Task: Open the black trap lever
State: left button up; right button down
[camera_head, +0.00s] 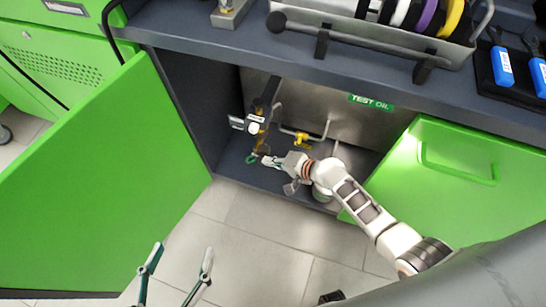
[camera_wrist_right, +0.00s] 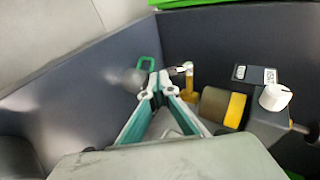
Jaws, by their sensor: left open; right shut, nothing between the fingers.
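In the right wrist view, a dark ball-ended lever (camera_wrist_right: 131,80), which looks like the black trap lever, sits beside the brass fitting (camera_wrist_right: 189,82). A green loop (camera_wrist_right: 147,62) is just behind it. My right gripper (camera_wrist_right: 158,82) is shut and empty, its tips at the lever's rod; I cannot tell whether they touch. The tips hide part of the rod. In the head view my right gripper (camera_head: 268,161) is low inside the cabinet, next to the green loop (camera_head: 252,158). The lever is not clear there. My left gripper (camera_head: 181,260) is open and empty above the floor.
The left green door (camera_head: 95,185) and right green door (camera_head: 460,170) stand open. A yellow valve (camera_head: 302,139) and the tank labelled TEST OIL (camera_head: 371,102) are behind my right arm. A white knob (camera_wrist_right: 275,97) is right of the brass fitting. The bench edge overhangs the cabinet.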

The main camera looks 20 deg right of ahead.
jog(key=shift+w+a+f+b, duration=0.15)
jog(key=shift+a+f+b, duration=0.15)
jog(key=shift+f+b, duration=0.45)
jog(key=shift+w+a+f+b, duration=0.15)
jog(key=shift+a+f+b, duration=0.15)
jog(key=shift+f+b, duration=0.35)
pick_arm(q)
jog(key=d+n, duration=0.1)
jog(key=s+d+n, duration=0.1)
jog(key=d, duration=0.1)
jog(key=d+f+n+h, duration=0.1)
jog(key=shift+s+d+n, duration=0.25)
jog(key=shift+d+n, duration=0.15)
pick_arm(e)
jog(key=shift+w+a+f, duration=0.1)
jog(key=shift+w+a, duration=0.1)
pick_arm(q)
jog(key=shift+d+b, duration=0.2)
jog(key=shift+b, duration=0.1)
pick_arm(e)
jog(key=shift+w+a, duration=0.1)
pick_arm(q)
jog(key=shift+s+f, duration=0.1)
jog(key=shift+s, duration=0.05)
pick_arm(e)
notch_tip(320, 180, up, 10)
